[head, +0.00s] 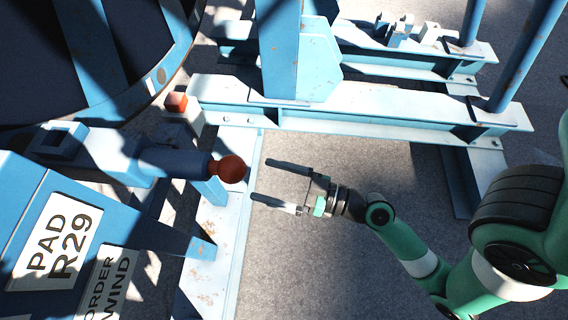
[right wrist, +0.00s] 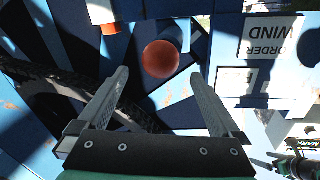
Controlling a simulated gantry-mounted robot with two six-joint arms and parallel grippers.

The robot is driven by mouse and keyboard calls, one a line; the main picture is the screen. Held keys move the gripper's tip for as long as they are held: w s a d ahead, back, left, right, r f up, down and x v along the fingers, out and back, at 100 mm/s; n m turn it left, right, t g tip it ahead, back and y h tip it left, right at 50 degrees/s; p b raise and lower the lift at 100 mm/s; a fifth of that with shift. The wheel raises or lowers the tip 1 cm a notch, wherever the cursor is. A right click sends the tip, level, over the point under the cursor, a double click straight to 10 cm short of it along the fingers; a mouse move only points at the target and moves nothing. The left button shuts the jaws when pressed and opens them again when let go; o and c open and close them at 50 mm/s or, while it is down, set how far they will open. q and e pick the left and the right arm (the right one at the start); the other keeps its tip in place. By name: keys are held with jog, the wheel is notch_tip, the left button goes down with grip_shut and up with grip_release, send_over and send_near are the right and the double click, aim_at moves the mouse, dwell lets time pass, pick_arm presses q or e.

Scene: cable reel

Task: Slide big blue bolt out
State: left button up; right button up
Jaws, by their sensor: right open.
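The big blue bolt (head: 178,163) lies sideways in a blue housing at the left of the head view. Its free end carries a round orange-red knob (head: 229,169), which points towards my right gripper. My right gripper (head: 260,180) is open and empty, its two fingers pointing at the knob with a small gap between. In the right wrist view the knob (right wrist: 162,59) shows end-on, just beyond the open fingertips (right wrist: 160,74) and roughly midway between them. The knob hides most of the bolt there. My left gripper is not seen in the head view.
A small orange-red block (head: 176,101) sits above the bolt. A blue panel with a white "PAD R29" label (head: 55,240) stands at lower left. Blue steel beams (head: 360,112) run behind my right gripper. The grey floor (head: 320,260) below it is clear.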

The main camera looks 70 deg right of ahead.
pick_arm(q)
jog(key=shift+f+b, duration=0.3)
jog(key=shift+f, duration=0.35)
pick_arm(e)
jog(key=shift+s+d, duration=0.15)
jog(key=shift+s, duration=1.35)
